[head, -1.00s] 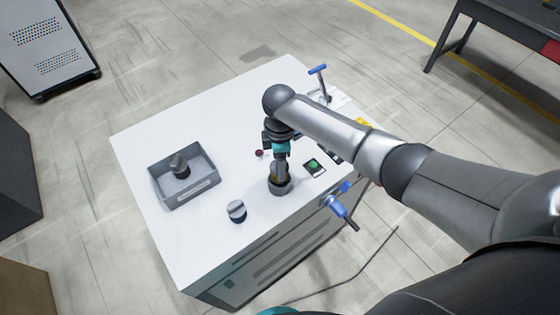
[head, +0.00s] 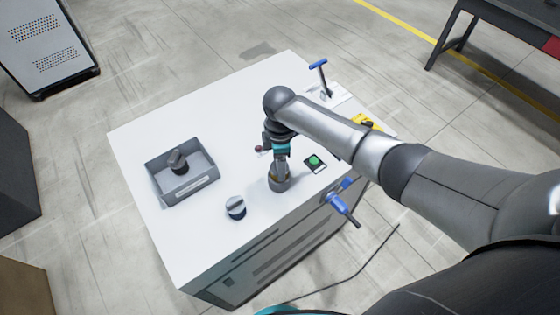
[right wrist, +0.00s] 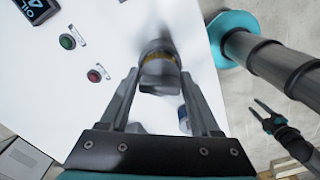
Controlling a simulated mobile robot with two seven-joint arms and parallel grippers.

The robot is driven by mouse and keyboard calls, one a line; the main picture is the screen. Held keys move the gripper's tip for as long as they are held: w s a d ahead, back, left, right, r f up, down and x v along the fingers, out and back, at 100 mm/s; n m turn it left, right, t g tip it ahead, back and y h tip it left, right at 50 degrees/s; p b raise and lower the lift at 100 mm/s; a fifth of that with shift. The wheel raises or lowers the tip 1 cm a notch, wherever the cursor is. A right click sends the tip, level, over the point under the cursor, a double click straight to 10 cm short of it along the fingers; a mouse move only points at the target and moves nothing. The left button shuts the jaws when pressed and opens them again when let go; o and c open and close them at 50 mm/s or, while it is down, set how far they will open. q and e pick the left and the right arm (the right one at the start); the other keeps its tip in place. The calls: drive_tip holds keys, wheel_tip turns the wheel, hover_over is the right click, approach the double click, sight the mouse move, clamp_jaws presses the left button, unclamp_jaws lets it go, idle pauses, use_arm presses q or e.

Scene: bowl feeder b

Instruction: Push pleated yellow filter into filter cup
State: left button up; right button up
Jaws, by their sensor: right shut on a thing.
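The grey filter cup (head: 279,185) stands on the white table near its front edge. The pleated yellow filter (head: 274,178) shows as a small yellow patch at the cup's mouth, under my right gripper (head: 281,170). In the right wrist view the filter (right wrist: 158,58) is a yellow band between the grey cup (right wrist: 158,44) and a grey end piece between the fingers. My right gripper (right wrist: 160,84) is shut on the filter, pointing down over the cup. How deep the filter sits is hidden. My left gripper (right wrist: 266,115) shows at the right wrist view's edge, fingers apart, away from the table.
A grey tray (head: 212,184) with a dark part (head: 178,161) stands at the left. A round dark cap (head: 236,208) lies left of the cup. A green button (head: 314,161), a red button (head: 259,149) and a blue-handled valve (head: 341,203) are nearby.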

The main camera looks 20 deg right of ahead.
drive_tip(key=shift+f+b, duration=0.85)
drive_tip(key=shift+f, duration=0.35)
drive_tip(key=o, duration=1.5)
wheel_tip(320, 180, up, 15)
drive_tip(key=shift+r+p, duration=0.15)
drive_tip(key=shift+p, duration=0.15)
